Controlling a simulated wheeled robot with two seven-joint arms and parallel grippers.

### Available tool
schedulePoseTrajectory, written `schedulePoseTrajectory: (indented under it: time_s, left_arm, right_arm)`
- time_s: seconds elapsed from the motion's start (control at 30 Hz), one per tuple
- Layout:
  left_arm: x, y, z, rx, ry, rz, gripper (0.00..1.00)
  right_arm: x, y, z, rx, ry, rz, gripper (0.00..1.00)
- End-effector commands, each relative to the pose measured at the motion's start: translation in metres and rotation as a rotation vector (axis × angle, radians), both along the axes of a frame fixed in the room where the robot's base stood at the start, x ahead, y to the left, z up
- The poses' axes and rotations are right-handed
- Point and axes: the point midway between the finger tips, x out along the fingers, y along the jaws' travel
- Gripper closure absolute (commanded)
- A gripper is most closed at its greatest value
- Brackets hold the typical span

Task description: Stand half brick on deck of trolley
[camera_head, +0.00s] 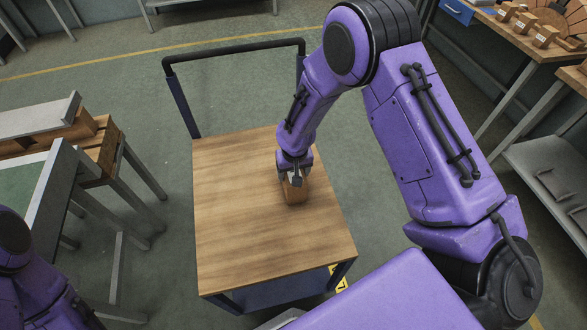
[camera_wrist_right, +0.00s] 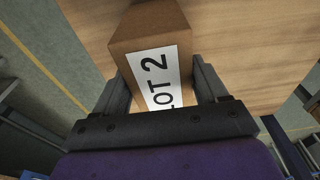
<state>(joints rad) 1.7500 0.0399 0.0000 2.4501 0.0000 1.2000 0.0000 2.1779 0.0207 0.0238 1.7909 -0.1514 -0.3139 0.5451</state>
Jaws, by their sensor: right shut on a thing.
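The half brick (camera_head: 296,192) is a small brown block at the middle-right of the trolley's wooden deck (camera_head: 230,240). In the right wrist view the brick (camera_wrist_right: 150,30) shows a white label reading "LOT 2" and sits between the two fingers. My right gripper (camera_head: 294,177) reaches down from above and is shut on the brick. The brick looks upright, at or just above the deck; I cannot tell whether it touches. The fingers hide part of it. My left arm shows at the lower left, but its gripper is out of view.
The trolley's dark push handle (camera_head: 235,50) rises at the far end of the deck. A workbench (camera_head: 45,190) stands at the left. A bench with wooden pieces (camera_head: 545,38) stands at the upper right. The deck around the brick is clear.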

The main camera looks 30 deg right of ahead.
Motion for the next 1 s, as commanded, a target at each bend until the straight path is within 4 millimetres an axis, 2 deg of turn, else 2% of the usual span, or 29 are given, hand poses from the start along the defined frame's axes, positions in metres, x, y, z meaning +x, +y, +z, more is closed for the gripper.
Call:
schedulePoseTrajectory:
  time_s: [0.3,0.33,0.4,0.63,0.77,0.87,1.0]
  left_arm:
    - [0.000,0.000,-0.002,0.000,0.000,0.000,0.60]
    - [0.000,0.000,-0.002,0.000,0.000,0.000,0.60]
    - [0.000,0.000,-0.002,0.000,0.000,0.000,0.60]
    - [0.000,0.000,-0.002,0.000,0.000,0.000,0.60]
    - [0.000,0.000,-0.002,0.000,0.000,0.000,0.60]
    - [0.000,0.000,-0.007,0.000,0.000,0.000,0.60]
    - [0.000,0.000,-0.012,0.000,0.000,0.000,0.60]
  right_arm:
    - [0.001,0.000,-0.003,-0.001,-0.003,-0.001,1.00]
    - [0.000,0.000,-0.003,0.000,-0.001,-0.001,0.18]
    - [0.000,0.000,-0.002,0.000,-0.001,-0.001,0.02]
    - [0.000,-0.001,-0.002,0.000,-0.001,0.000,0.02]
    - [0.000,0.000,0.006,-0.001,-0.003,0.000,0.02]
    - [-0.002,0.000,0.025,0.000,-0.005,0.000,0.02]
    - [-0.006,0.002,0.063,0.000,-0.007,-0.001,0.02]
